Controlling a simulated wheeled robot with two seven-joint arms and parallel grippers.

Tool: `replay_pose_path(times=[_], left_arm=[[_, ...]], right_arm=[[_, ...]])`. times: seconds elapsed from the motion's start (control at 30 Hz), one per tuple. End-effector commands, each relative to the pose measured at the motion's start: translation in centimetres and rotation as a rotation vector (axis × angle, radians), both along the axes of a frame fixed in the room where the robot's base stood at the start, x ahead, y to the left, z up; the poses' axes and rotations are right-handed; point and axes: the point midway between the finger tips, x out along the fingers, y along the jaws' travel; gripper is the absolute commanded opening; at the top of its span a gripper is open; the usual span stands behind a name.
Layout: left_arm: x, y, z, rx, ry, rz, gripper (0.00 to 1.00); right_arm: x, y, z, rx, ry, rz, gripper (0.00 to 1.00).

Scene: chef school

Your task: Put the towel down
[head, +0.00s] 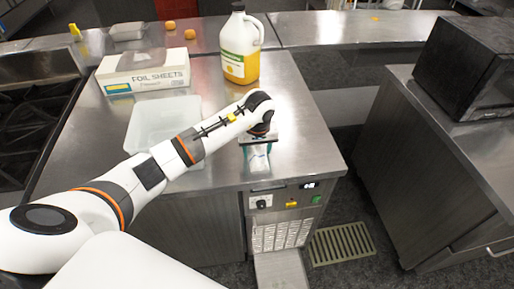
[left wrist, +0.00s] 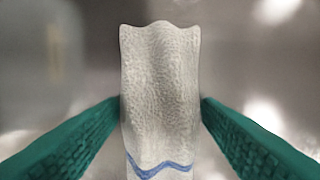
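The towel (left wrist: 160,85) is pale and textured, with a blue stripe near its lower end in the left wrist view. My left gripper (left wrist: 160,105) has teal fingers, one at each side of the towel. The fingertips meet the towel's edges, so the gripper appears shut on it. In the head view the towel (head: 258,160) shows small and pale below my left gripper (head: 258,142), over the front part of the steel counter (head: 300,150). I cannot tell whether the towel touches the counter. My right gripper is not in view.
A clear tray (head: 150,115), a foil sheets box (head: 145,72) and a jug of yellow liquid (head: 240,48) stand behind on the counter. A stove (head: 30,125) is at left. A dark microwave (head: 470,65) sits on the right counter. Steel right of my gripper is clear.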

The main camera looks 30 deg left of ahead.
Motion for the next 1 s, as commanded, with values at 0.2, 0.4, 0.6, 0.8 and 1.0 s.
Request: replay_pose_path(times=[0.2,0.4,0.6,0.8,1.0], left_arm=[[0.0,0.0,0.0,0.000,0.000,0.000,0.74],[0.0,0.0,0.3,-0.001,0.001,0.000,0.74],[-0.2,-0.1,2.6,0.002,-0.007,-0.002,0.74],[-0.7,-0.6,7.0,0.001,-0.006,-0.002,0.74],[-1.2,-1.0,10.5,0.000,-0.003,-0.001,0.74]], right_arm=[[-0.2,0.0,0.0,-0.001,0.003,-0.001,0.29],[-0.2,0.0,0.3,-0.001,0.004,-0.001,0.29],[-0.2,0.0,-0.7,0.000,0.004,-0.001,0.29],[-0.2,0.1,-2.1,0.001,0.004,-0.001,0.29],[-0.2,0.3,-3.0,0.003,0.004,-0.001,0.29]])
